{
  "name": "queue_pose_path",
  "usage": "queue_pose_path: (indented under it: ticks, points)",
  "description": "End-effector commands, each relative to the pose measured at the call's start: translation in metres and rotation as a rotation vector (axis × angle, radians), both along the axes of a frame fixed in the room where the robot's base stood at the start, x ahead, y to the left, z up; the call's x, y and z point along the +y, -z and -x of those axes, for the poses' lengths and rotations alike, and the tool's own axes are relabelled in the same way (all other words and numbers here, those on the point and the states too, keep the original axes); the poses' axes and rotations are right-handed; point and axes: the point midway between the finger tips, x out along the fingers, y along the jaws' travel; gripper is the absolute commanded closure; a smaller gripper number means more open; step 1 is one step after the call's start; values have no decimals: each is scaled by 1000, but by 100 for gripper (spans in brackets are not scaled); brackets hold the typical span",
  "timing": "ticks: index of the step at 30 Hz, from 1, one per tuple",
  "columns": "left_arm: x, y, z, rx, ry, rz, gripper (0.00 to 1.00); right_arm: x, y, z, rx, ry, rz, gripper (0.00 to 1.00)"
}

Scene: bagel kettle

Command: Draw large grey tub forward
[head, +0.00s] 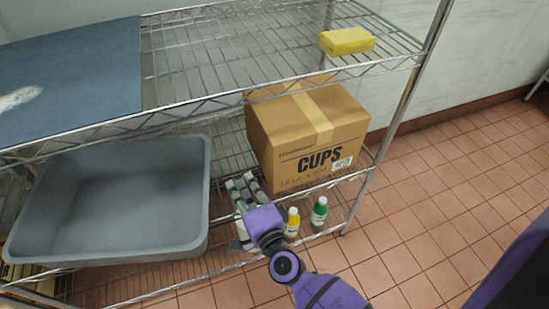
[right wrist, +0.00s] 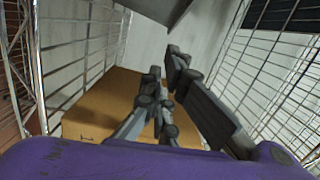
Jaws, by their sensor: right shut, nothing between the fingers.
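The large grey tub (head: 115,168) sits at the left of the lower wire shelf in the head view, its open top showing and its inside empty. My right gripper (head: 242,181) is at the shelf's front, in the gap between the tub's right side and a cardboard box. Its fingers point toward the back of the shelf, are shut and hold nothing. The gripper appears apart from the tub. In the right wrist view the fingers (right wrist: 163,78) are close together, with a dark grey surface above that I cannot identify. My left gripper is not in view.
The cardboard CUPS box (head: 306,135) stands right of my right gripper. A yellow bottle (head: 292,222) and a green bottle (head: 319,212) stand low beside the gripper. A yellow sponge (head: 347,41) and a blue mat (head: 75,75) lie on the upper shelf. Tiled floor at right is clear.

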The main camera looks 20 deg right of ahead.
Motion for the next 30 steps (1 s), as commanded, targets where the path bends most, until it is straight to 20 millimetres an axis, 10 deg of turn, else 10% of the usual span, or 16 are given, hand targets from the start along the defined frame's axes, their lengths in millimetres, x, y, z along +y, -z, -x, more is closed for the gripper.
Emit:
queue_pose_path:
  ticks: [19, 30]
  points:
    - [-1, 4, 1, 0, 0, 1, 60, 7, -4, -99, -9, 18, -68, 100]
    - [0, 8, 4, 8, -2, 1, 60, 7, -3, -114, -8, 19, -68, 100]
